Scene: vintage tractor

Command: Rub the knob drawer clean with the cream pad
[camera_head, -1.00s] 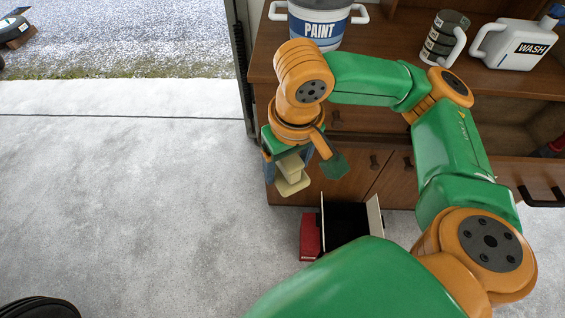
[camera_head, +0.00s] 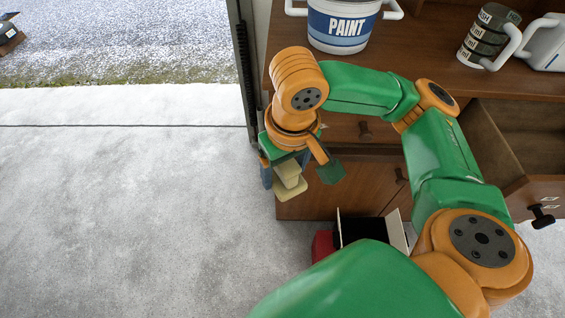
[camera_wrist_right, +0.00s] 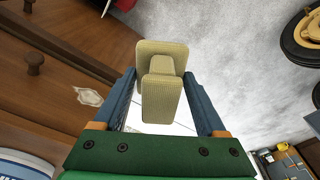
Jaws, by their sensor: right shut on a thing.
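The cream pad (camera_wrist_right: 162,95) is a ridged pale block with a stepped grip, held between the fingers of my right gripper (camera_wrist_right: 165,103). In the head view the pad (camera_head: 290,188) hangs below the right gripper (camera_head: 287,171), over the floor left of the wooden cabinet, apart from it. A closed drawer (camera_head: 345,127) with a dark round knob (camera_head: 365,131) is partly hidden by my right arm. In the right wrist view a wooden front with a knob (camera_wrist_right: 35,63) carries a pale smear (camera_wrist_right: 88,96). My left gripper is not in view.
An open drawer (camera_head: 515,160) juts out at the right. A red box (camera_head: 322,246) and an open black-lined box (camera_head: 362,228) stand below.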

